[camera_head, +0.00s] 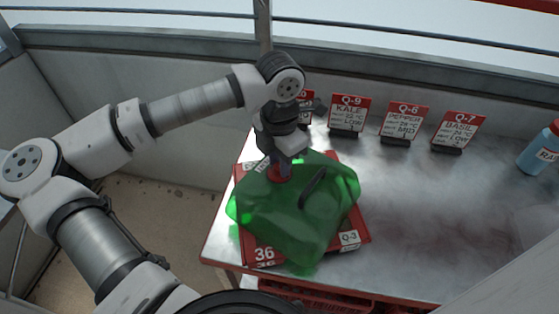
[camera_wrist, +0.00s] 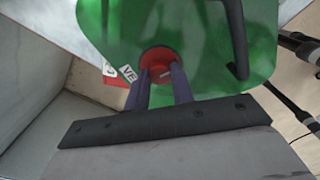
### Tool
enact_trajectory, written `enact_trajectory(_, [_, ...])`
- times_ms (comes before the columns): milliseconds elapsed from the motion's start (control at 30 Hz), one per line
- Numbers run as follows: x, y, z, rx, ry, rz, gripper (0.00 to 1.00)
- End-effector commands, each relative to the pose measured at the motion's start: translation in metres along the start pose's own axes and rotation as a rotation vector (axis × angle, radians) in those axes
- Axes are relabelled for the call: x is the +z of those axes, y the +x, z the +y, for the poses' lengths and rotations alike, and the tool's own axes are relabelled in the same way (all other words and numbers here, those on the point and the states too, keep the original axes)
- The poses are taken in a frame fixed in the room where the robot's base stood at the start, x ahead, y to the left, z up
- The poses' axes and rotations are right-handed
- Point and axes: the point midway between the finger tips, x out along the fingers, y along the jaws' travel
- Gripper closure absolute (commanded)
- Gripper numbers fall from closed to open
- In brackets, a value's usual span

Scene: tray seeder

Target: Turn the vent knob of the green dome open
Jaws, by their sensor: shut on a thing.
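The green dome (camera_head: 325,222) is translucent and sits over a red tray (camera_head: 263,254) on the metal table. It fills the upper part of the wrist view (camera_wrist: 205,50). The red vent knob (camera_wrist: 160,60) is on top of the dome; in the head view the knob (camera_head: 280,176) is partly hidden by my gripper. My gripper (camera_wrist: 158,72) points down at the knob, with one finger on each side of it, shut on it. A dark handle (camera_head: 313,187) stands on the dome beside the knob. Any mark of the knob's turn is hidden.
Several red-topped sign cards stand behind the dome, among them Q-9 (camera_head: 348,115), Q-6 (camera_head: 404,123) and Q-7 (camera_head: 457,131). A blue bottle (camera_head: 540,150) stands at the far right. The table (camera_head: 430,220) right of the dome is clear.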

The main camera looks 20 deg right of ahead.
Motion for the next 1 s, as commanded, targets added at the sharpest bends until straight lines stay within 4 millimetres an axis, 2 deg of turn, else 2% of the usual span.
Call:
enact_trajectory(267, [0.0001, 0.0067, 0.0005, 0.003, 0.163, 0.001, 0.99])
enact_trajectory(1000, [0.0001, 0.0041, -0.0002, 0.001, 0.861, 0.000, 0.99])
